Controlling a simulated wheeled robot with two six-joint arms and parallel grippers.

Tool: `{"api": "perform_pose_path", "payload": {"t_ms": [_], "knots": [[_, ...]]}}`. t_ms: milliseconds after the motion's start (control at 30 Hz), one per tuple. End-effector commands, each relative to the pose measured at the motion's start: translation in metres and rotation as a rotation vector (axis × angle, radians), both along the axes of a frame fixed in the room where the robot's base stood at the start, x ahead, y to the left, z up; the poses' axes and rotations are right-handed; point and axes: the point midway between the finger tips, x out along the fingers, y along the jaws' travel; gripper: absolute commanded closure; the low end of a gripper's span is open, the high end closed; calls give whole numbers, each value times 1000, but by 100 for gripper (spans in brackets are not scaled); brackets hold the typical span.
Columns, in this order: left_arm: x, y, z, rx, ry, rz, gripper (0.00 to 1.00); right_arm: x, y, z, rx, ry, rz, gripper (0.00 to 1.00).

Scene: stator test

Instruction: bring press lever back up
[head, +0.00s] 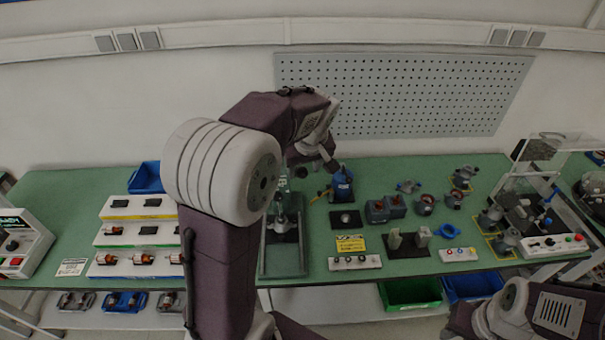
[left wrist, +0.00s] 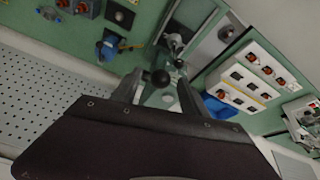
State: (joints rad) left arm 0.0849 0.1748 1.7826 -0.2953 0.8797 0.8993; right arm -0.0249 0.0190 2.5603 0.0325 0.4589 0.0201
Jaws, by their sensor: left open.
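The press (head: 283,222) stands on a dark base plate at the middle of the bench, partly hidden by my left arm in the head view. It also shows in the left wrist view (left wrist: 174,44). In the head view the left gripper (head: 322,160) is above the back of the bench, behind the press. My right gripper is out of frame.
A blue device (head: 341,185) with a yellow handle stands right of the press. Stepped white racks (head: 110,240) of parts stand to the left. Motor parts and a clear-guarded station (head: 530,190) are to the right. A pegboard (head: 400,95) hangs behind.

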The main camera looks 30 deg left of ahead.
Motion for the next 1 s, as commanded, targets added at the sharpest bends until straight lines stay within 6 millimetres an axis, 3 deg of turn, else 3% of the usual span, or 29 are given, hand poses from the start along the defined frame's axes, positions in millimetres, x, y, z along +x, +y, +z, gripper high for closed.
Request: {"api": "perform_pose_path", "payload": {"t_ms": [300,600,667,800,1000], "knots": [[15,14,-48,1,2,1,48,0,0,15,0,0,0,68],[17,15,-54,0,-1,0,48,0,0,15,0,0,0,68],[17,15,-53,0,-1,0,62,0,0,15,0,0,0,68],[17,15,-53,0,-1,0,100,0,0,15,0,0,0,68],[17,15,-53,0,-1,0,100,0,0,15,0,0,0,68]]}}
